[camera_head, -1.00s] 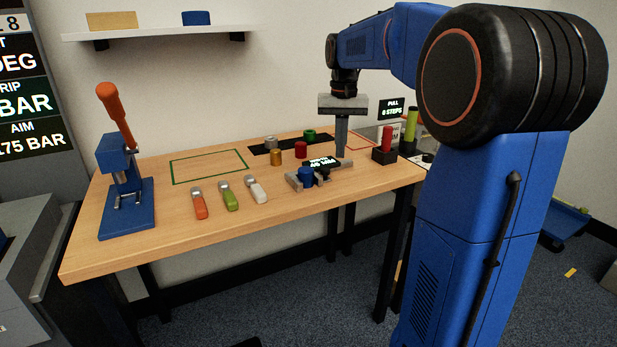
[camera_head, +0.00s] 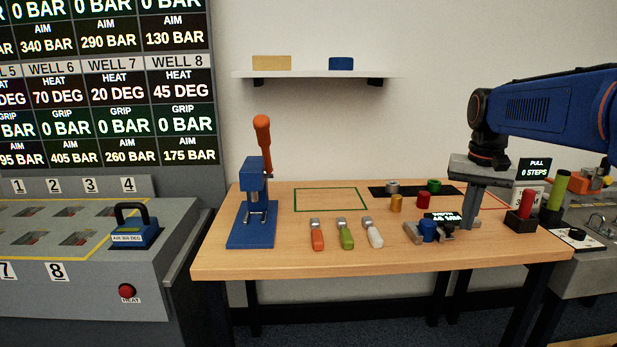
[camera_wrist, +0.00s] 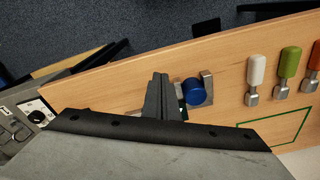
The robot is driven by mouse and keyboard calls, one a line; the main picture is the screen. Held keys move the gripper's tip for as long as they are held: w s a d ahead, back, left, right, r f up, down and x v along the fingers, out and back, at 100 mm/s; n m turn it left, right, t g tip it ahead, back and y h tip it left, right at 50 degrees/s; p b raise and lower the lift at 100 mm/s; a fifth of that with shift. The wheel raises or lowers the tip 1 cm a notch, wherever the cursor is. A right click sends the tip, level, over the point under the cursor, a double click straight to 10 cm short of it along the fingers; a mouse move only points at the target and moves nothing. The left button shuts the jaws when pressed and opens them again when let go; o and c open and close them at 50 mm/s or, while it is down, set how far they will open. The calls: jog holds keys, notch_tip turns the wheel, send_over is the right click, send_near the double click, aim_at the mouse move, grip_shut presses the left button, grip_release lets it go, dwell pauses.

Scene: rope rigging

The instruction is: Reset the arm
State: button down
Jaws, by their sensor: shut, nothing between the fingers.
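My blue arm (camera_head: 545,103) reaches in from the right in the head view and bends down at the wrist. My gripper (camera_head: 468,222) points downward over the right part of the wooden table (camera_head: 270,262), with its fingers together and nothing between them. Its tips show beside the small grey fixture (camera_head: 412,232) with a blue round part (camera_head: 428,229) and a small display. In the wrist view my gripper (camera_wrist: 160,82) is beside the blue round part (camera_wrist: 194,91). I cannot tell whether the tips touch the fixture.
A blue press (camera_head: 252,215) with an orange lever stands at the table's left. Three handled tools (camera_head: 346,234) lie in front of a green outline (camera_head: 331,199). Several small cylinders stand behind. A red cylinder in a black block (camera_head: 521,218) is right of my gripper. A grey heated bench (camera_head: 80,290) stands left.

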jog(key=s+a+f+n+t, duration=0.1)
jog(key=s+a+f, duration=0.2)
jog(key=s, duration=0.5)
jog(key=s+a+f+n+t, duration=0.1)
jog(key=s+a+f+n, duration=0.1)
jog(key=s+f, duration=0.4)
jog(key=s+a+f+n+t, duration=0.1)
jog(key=s+a+f, duration=0.3)
jog(key=s, duration=0.6)
jog(key=shift+a+f+t, duration=0.35)
jog(key=shift+f+t, duration=0.05)
jog(key=shift+f, duration=0.25)
